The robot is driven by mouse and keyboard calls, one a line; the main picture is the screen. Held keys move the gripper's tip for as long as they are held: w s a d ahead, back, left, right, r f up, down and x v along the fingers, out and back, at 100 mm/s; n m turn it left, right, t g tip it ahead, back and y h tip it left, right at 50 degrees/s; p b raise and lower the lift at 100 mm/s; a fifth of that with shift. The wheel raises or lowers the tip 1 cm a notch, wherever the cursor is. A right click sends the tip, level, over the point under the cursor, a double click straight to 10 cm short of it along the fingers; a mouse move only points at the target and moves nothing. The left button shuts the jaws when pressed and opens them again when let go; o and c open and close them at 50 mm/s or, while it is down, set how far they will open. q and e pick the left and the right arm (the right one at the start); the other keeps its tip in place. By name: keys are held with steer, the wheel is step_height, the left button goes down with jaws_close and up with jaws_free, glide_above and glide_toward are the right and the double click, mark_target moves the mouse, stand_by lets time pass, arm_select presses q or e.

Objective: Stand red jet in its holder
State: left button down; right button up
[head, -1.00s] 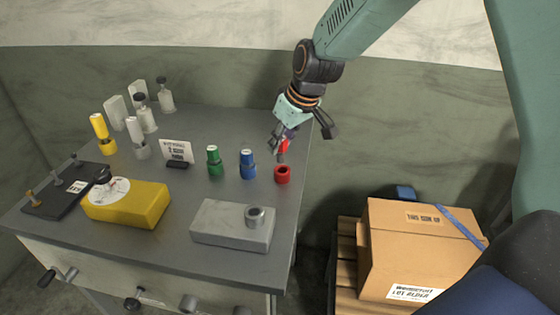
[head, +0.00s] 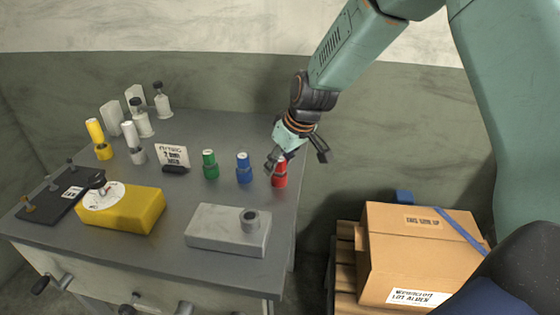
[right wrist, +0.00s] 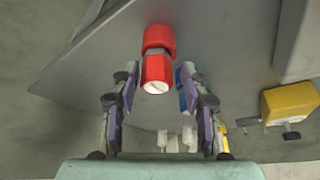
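The red jet (head: 281,165), with a white end, stands upright in the red holder (head: 279,181) near the right edge of the grey table. In the right wrist view the jet (right wrist: 157,72) is seated in the wider holder (right wrist: 160,38). My right gripper (head: 296,157) is just above and around the jet's upper end. Its fingers are spread, with gaps on both sides of the jet in the right wrist view (right wrist: 160,82). My left gripper is not in view.
Blue (head: 243,168) and green (head: 210,165) jets stand in holders to the left. A grey block (head: 225,238) with a round socket, a yellow block (head: 140,215) and a small sign (head: 172,155) share the table. A cardboard box (head: 410,255) stands right of it.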

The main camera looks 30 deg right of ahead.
steer(key=shift+o, duration=0.3)
steer(key=shift+a, duration=0.1)
steer(key=shift+w+d, duration=0.1)
steer(key=shift+d, duration=0.1)
steer(key=shift+r, duration=0.2)
steer(key=p+v, duration=0.2)
steer(key=v, duration=0.9)
steer(key=shift+r, duration=0.3)
steer(key=shift+f, duration=0.1)
stand_by(0.6)
